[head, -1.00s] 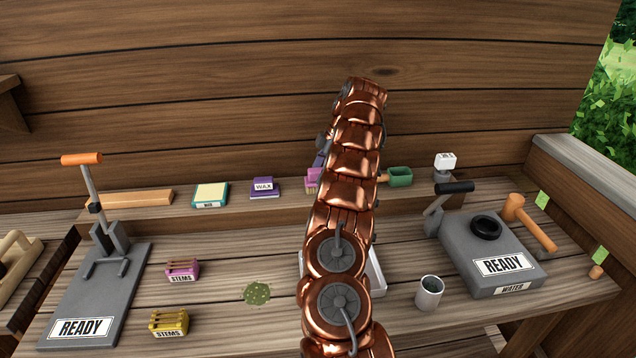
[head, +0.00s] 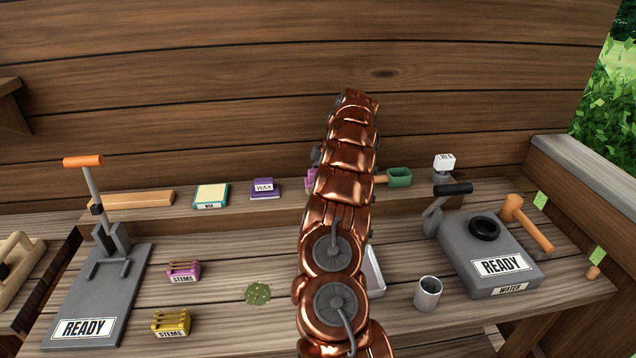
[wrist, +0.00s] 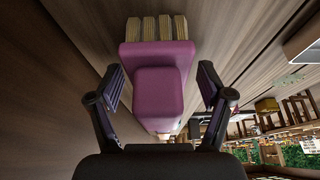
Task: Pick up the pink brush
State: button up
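The pink brush (wrist: 158,92) fills the middle of the wrist view, with a magenta block body and several pale bristle tufts at the top. My gripper (wrist: 165,88) is open, with one dark finger on each side of the brush and a gap showing on both sides. In the head view, only a sliver of the pink brush (head: 310,178) shows at the left edge of my copper arm. My arm hides the rest of it and most of the gripper.
On the back shelf, a purple wax box (head: 265,188) stands left of the brush and a green scoop (head: 399,177) right. A white tray (head: 375,272) is partly behind my arm. A grey cup (head: 428,293) and a water press (head: 490,255) stand right.

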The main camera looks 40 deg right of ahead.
aim_at(315, 172)
grip_shut()
dwell(0.5)
jog(key=shift+r, duration=0.15)
jog(key=shift+r+b, duration=0.8)
jog(key=shift+r, duration=0.8)
jog(key=shift+a, duration=0.15)
jog(key=shift+s+a+r+b, duration=0.1)
jog(key=shift+s+r+b, duration=0.1)
jog(key=shift+b, duration=0.2)
jog(key=shift+s+a+f+b, duration=0.1)
jog(key=shift+s+a+b, duration=0.65)
jog(key=shift+a+b, duration=0.15)
jog(key=s+a+r+b, duration=0.1)
jog(key=s+a+b, duration=0.3)
jog(key=s+a, duration=0.5)
jog(key=shift+a+r, duration=0.15)
jog(key=shift+a, duration=0.05)
